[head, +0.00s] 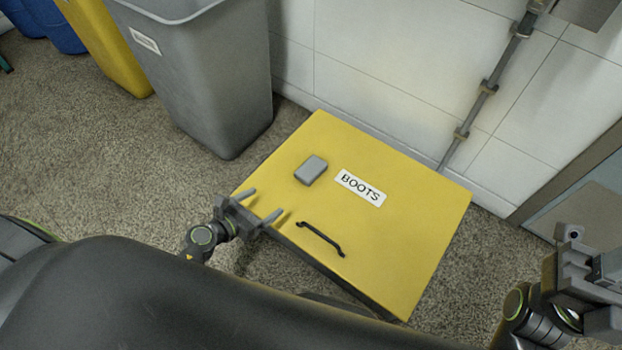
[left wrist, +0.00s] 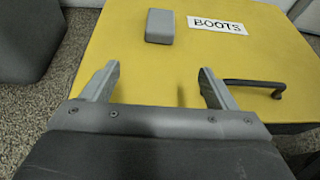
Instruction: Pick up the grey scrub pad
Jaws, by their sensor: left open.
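The grey scrub pad (head: 311,170) lies flat on the yellow lid of the boots box (head: 420,220), left of the BOOTS label. It also shows in the left wrist view (left wrist: 160,26), beyond my fingertips and slightly left of the line between them. My left gripper (head: 262,204) is open and empty at the near left edge of the lid, short of the pad. Its two fingers also show in the left wrist view (left wrist: 158,72), apart with nothing between them. My right gripper is at the lower right of the head view, only partly in frame; its fingers cannot be made out.
A black handle (head: 321,239) stands up from the lid's near side, right of my left gripper. A tall grey bin (head: 215,90) stands at the left of the box. A white tiled wall with a pipe (head: 487,88) is behind. The lid around the pad is clear.

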